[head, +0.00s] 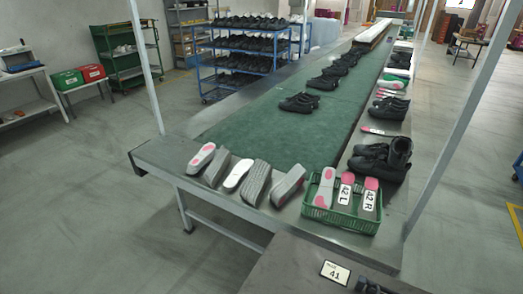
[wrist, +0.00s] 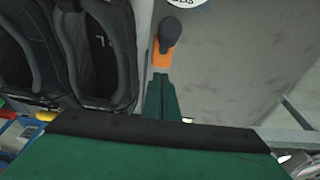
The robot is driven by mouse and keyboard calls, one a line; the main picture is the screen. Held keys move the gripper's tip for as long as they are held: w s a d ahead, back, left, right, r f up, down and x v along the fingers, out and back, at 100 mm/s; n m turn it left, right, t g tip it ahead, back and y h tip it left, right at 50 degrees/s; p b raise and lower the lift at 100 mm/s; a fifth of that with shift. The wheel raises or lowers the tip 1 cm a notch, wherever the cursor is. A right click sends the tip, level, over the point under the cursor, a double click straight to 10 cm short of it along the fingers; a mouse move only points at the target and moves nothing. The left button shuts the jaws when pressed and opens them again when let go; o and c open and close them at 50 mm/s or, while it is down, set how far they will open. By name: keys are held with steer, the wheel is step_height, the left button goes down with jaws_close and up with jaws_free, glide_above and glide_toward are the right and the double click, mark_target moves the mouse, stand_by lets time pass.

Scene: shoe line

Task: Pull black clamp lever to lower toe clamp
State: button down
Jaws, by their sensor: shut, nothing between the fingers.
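In the wrist view, a rounded black knob (wrist: 170,32), which looks like the end of the black clamp lever, stands near the top centre. An orange piece (wrist: 162,57) shows just below it. My gripper (wrist: 161,80) has two green fingers lying side by side, shut and empty. Its tips point up the picture toward the orange piece and the knob. Whether they touch either is not clear. I cannot make out the toe clamp. My gripper does not show in the head view.
Black shoes (wrist: 95,55) fill the upper left of the wrist view, close to my fingers. In the head view, a long bench with a green belt (head: 290,120) carries shoes. A green crate (head: 340,219) and a size 41 card (head: 335,272) are at its near end.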

steer(key=w+d+v, duration=0.1)
steer(key=v, duration=0.7)
steer(key=shift+w+r, duration=0.4)
steer(key=shift+r, duration=0.25)
stand_by(0.5)
